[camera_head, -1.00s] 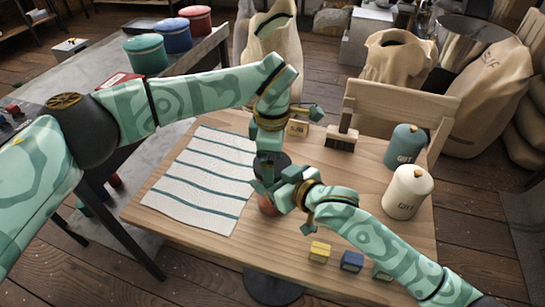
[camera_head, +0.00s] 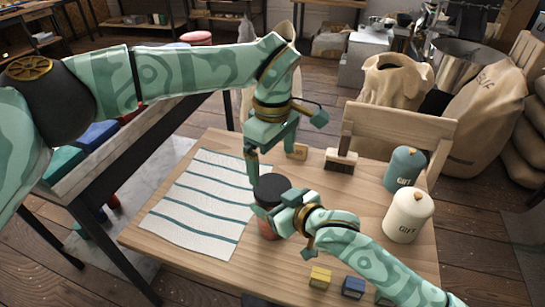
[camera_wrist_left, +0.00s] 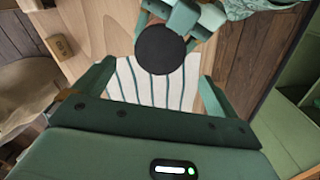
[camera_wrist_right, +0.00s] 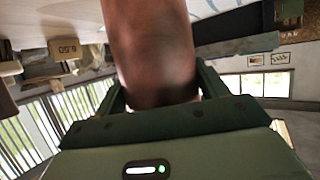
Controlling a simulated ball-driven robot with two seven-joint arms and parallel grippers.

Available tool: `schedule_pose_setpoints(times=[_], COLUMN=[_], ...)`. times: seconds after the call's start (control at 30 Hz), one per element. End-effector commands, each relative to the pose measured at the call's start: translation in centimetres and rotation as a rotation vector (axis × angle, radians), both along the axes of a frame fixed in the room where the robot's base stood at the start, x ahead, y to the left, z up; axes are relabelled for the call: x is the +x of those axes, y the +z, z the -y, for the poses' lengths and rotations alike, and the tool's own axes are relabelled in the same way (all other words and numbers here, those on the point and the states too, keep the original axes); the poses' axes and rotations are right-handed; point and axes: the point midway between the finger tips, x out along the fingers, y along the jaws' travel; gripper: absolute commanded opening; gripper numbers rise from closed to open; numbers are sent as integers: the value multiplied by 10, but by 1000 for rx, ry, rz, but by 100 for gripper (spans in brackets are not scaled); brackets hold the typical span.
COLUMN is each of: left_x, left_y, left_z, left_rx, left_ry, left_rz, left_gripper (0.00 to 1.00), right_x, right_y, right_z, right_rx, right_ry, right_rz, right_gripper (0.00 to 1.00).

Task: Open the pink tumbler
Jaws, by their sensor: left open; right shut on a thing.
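The pink tumbler (camera_head: 268,230) stands upright on the wooden table with its dark round lid (camera_head: 272,189) on top. Its body fills the upper middle of the right wrist view (camera_wrist_right: 150,50). My right gripper (camera_head: 275,212) is shut on the tumbler's body from the near right side and hides part of it. My left gripper (camera_head: 270,165) is open and points down, above and just behind the lid, holding nothing. In the left wrist view the lid (camera_wrist_left: 160,49) lies beyond and between the open fingers. I cannot tell whether the lid is loose.
A striped cloth (camera_head: 205,205) lies left of the tumbler. A brush (camera_head: 341,160) and a small wooden block (camera_head: 297,152) stand behind. A teal canister (camera_head: 404,169) and a cream canister (camera_head: 408,216) are at right. Yellow (camera_head: 320,277) and blue (camera_head: 353,287) cubes lie in front.

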Motion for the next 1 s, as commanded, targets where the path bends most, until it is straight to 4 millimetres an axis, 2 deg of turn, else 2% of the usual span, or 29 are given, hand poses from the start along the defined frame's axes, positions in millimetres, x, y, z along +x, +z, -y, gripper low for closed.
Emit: schedule_pose_setpoints(times=[0.17,0.5,0.67,0.9,1.0], left_x=[0,-1,-1,0,0], left_y=[-13,-66,-75,-76,-76], left_z=[0,0,0,0,0], left_rx=[-1,-2,-2,-2,-2], left_ry=[-77,-72,-72,-72,-71], left_rz=[-3,-4,-2,-2,-2], left_gripper=[97,97,97,97,69], right_x=[0,0,0,0,0], right_y=[0,0,0,0,0], right_z=[0,0,0,0,0], right_rx=[1,1,1,1,1], right_ry=[1,1,0,0,0], right_rz=[-1,1,0,1,1], right_gripper=[9,9,9,9,9])
